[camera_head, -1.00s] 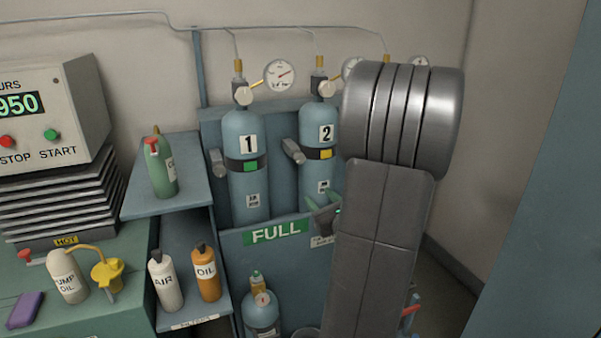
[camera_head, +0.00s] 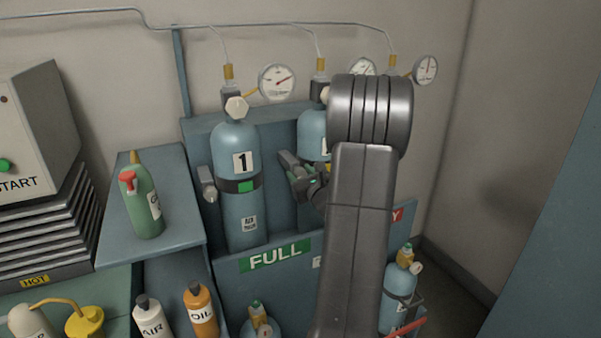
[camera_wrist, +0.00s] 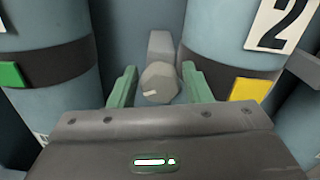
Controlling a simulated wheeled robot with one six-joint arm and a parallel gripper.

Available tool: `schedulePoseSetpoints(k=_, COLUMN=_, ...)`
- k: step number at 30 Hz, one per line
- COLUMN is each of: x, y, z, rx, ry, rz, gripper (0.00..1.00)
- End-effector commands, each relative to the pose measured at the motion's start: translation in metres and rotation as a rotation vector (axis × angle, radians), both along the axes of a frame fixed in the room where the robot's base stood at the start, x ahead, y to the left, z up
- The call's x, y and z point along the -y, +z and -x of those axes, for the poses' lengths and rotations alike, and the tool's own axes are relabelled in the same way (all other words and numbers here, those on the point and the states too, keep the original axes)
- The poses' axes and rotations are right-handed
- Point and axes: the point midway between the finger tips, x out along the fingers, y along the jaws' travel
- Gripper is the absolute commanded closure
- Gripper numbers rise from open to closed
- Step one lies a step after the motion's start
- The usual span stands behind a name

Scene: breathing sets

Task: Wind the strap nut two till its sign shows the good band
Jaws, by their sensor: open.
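Strap nut two (camera_wrist: 159,82) is a grey hexagonal nut with a pale mark on its face, on a grey stem between cylinders one and two. It also shows in the head view (camera_head: 286,158), partly behind my gripper. My gripper (camera_wrist: 159,70) is open, its green fingers left and right of the nut; whether they touch it I cannot tell. Cylinder two (camera_wrist: 228,45) is blue with a dark strap. The sign on that strap (camera_wrist: 250,90) shows yellow. In the head view, my arm hides much of cylinder two (camera_head: 312,130).
Cylinder one (camera_head: 240,210) stands close on the left, with a green strap sign (camera_head: 246,186) and its own strap nut (camera_head: 207,183). A rack panel with a FULL label (camera_head: 275,256) is below. Gauges (camera_head: 277,81) and pipes are above.

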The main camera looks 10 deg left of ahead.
Motion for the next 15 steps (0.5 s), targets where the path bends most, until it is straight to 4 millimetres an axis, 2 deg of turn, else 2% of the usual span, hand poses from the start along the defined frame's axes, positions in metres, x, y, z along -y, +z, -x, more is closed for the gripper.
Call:
schedulePoseSetpoints(k=10, x=-0.0024, y=-0.0002, z=-0.0036, rx=0.000, ry=0.000, rz=0.000, gripper=0.56)
schedulePoseSetpoints(k=15, x=-0.0023, y=-0.0002, z=-0.0034, rx=0.000, ry=0.000, rz=0.000, gripper=0.88)
